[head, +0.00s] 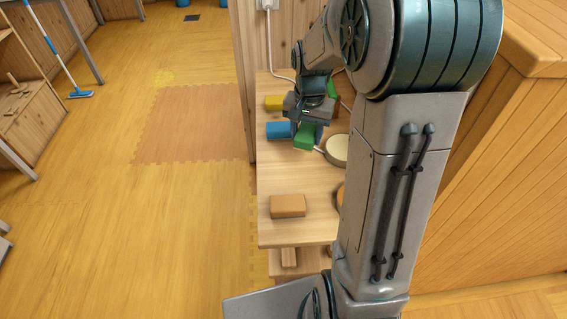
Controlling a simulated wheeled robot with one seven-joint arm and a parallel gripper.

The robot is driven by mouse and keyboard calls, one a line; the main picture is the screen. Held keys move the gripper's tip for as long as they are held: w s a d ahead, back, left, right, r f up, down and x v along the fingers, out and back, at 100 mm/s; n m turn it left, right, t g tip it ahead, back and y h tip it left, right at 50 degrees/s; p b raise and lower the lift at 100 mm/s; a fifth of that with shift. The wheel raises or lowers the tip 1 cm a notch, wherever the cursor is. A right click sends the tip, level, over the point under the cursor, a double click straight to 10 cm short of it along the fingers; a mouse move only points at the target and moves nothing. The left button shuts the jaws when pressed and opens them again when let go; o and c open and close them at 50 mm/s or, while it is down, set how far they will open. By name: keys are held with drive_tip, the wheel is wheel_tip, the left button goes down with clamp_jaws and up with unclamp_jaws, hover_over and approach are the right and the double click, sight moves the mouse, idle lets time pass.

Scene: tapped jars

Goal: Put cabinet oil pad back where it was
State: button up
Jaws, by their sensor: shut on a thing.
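My gripper (303,122) is over the far part of the wooden bench. It is shut on a green block (304,140), which hangs tilted just under the fingers. I cannot tell whether the block touches the bench. A brown-orange pad-like block (288,206) lies flat on the near part of the bench, apart from my gripper. I cannot tell from its looks which of these is the cabinet oil pad. My arm hides the right part of the bench.
The wooden bench (280,173) also holds a blue cylinder (278,130) and a yellow block (274,102) near my gripper. A round cream-lidded thing (338,150) stands close on the right, partly hidden. The bench's middle left is clear.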

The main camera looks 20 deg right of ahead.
hover_over(283, 170)
wheel_tip(283, 170, down, 4)
drive_tip(key=shift+b, duration=0.3)
drive_tip(key=shift+f+b, duration=0.35)
drive_tip(key=shift+f, duration=1.6)
drive_tip(key=shift+f, duration=0.15)
drive_tip(key=o, duration=0.9)
